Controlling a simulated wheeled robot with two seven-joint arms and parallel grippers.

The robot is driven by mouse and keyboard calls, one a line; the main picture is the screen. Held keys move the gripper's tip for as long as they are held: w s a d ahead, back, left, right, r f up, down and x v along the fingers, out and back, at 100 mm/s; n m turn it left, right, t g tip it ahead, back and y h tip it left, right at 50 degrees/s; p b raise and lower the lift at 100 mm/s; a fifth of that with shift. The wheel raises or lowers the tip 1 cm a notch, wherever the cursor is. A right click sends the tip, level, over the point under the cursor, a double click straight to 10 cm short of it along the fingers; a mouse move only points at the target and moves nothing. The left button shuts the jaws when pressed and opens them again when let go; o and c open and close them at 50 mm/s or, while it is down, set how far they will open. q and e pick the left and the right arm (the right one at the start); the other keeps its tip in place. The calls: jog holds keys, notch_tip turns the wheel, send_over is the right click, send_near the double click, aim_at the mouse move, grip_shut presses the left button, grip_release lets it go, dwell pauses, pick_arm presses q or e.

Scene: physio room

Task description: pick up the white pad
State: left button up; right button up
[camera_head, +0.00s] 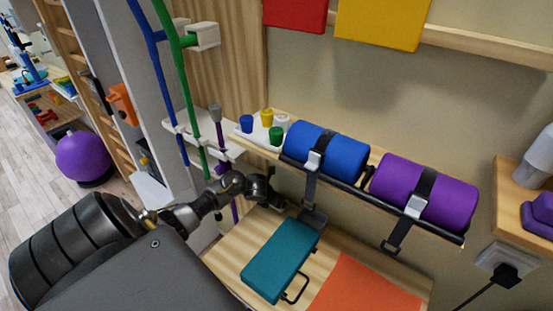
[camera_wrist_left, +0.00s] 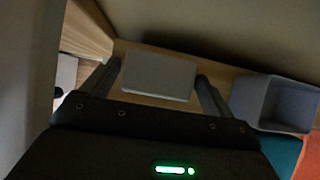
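The white pad (camera_wrist_left: 160,76) looks pale grey in the dim left wrist view, a flat block on a wooden surface. My left gripper (camera_wrist_left: 158,68) is open, with one finger on each side of the pad. Narrow gaps seem to show at its sides; I cannot tell whether a finger touches it. In the head view my left gripper (camera_head: 266,190) reaches down beside the wall shelf, and I cannot make out the pad there. My right gripper is not in view.
A grey open box (camera_wrist_left: 275,102) stands close to the right finger. A teal block (camera_head: 281,260) and an orange sheet (camera_head: 362,285) lie on the wooden top. Blue (camera_head: 327,150) and purple (camera_head: 424,190) rolls are strapped above.

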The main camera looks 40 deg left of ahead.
pick_arm(q)
jog(key=c, duration=0.6)
jog(key=shift+c, duration=0.2)
jog(key=shift+r, duration=0.1)
jog(key=shift+r+p, duration=0.55)
jog(key=shift+r, duration=0.05)
notch_tip(320, 180, up, 3)
jog(key=shift+f+p, duration=0.1)
jog(key=shift+p, duration=1)
jog(key=s+d+r+p, duration=0.2)
jog(key=s+r+p, duration=0.1)
jog(key=s, duration=0.3)
jog(key=s+d+r+p, duration=0.3)
jog(key=s+r+p, duration=0.1)
jog(key=s, duration=0.3)
jog(key=shift+d+r, duration=0.3)
jog(key=shift+r, duration=0.6)
